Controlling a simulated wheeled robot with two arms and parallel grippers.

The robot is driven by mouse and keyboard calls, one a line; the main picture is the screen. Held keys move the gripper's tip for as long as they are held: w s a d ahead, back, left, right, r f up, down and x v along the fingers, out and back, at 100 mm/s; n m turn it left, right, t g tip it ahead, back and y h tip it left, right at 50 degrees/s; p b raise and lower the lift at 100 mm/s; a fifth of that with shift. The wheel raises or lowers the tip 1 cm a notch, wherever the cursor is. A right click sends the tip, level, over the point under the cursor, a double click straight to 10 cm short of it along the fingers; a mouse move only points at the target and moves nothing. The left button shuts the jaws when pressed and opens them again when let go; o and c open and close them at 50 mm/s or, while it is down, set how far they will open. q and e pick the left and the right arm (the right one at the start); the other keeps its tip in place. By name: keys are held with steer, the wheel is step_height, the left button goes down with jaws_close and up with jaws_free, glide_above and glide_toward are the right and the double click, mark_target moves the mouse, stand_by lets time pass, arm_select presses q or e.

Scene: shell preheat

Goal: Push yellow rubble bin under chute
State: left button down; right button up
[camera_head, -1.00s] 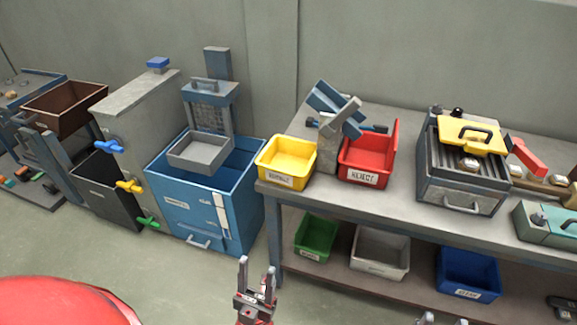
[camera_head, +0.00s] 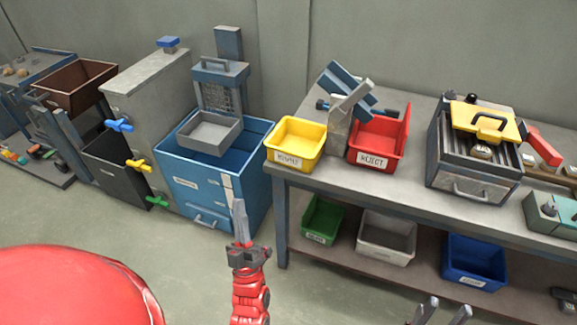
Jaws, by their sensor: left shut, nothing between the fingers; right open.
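The yellow rubble bin (camera_head: 299,157) stands upright on the left end of the workbench, its label facing me. The chute (camera_head: 343,88) is a tilted blue trough on a grey bracket (camera_head: 343,125), behind and to the right of the yellow bin. The red reject bin (camera_head: 374,160) stands on the bracket's right side. My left gripper (camera_head: 239,205) is shut and empty, pointing up in front of the blue cabinet, left of and apart from the yellow bin. My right gripper (camera_head: 444,305) is open and empty at the bottom edge, in front of the bench.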

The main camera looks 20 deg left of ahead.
arm_select(q)
steer(key=w+a+f+n+g, duration=0.5)
steer(key=a+f+n+g, duration=0.2)
steer(key=a+f+n, duration=0.15)
steer(key=n+h+b, duration=0.2)
steer(key=n+h, duration=1.1)
steer(key=h, duration=0.1)
glide_toward(289, 165)
steer(key=w, duration=0.6)
steer(key=shift+w+a+r, duration=0.1)
steer(key=shift+w+r, duration=0.15)
steer(key=shift+w, duration=0.15)
